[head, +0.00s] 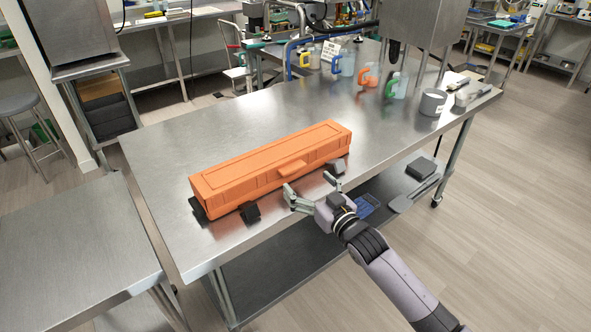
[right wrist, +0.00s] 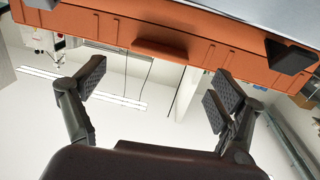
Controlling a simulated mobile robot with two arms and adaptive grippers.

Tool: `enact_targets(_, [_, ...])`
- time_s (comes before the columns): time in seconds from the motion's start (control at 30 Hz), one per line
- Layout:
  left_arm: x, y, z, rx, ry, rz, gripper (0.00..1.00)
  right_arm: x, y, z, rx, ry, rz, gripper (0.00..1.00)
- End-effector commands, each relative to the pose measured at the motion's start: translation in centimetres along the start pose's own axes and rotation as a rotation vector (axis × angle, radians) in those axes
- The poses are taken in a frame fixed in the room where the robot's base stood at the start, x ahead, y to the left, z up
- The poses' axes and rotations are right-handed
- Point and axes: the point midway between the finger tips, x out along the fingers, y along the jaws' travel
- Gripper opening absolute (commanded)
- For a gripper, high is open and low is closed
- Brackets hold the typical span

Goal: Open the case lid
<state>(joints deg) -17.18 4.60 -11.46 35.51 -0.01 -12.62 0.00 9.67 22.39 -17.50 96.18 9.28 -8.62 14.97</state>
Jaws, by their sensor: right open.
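A long orange case (head: 270,166) lies on the steel table, its lid shut. A small orange handle (head: 291,168) sticks out from the middle of its front side. My left gripper is not in view.
The steel table (head: 165,148) is bare around the case. A second steel table (head: 75,240) is at the left. A lower shelf holds dark items.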

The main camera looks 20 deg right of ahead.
Motion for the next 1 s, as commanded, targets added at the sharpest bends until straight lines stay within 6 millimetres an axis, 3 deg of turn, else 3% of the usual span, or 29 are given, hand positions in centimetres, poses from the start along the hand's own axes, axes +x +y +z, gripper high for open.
enact_targets(0.2, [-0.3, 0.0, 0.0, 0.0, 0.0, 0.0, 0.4, 4.0, 0.0, -0.1, 0.0, 0.001, 0.0, 0.89])
enact_targets(0.4, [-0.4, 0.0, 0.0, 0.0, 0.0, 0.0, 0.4, 5.9, 0.0, 0.0, 0.0, 0.0, 0.0, 0.89])
enact_targets(0.8, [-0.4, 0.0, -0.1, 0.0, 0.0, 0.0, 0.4, 6.4, 0.0, 0.0, 0.0, 0.0, 0.0, 0.88])
enact_targets(1.0, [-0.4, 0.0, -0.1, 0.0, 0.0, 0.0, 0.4, 6.4, 0.0, 0.0, 0.0, 0.0, 0.0, 0.75])
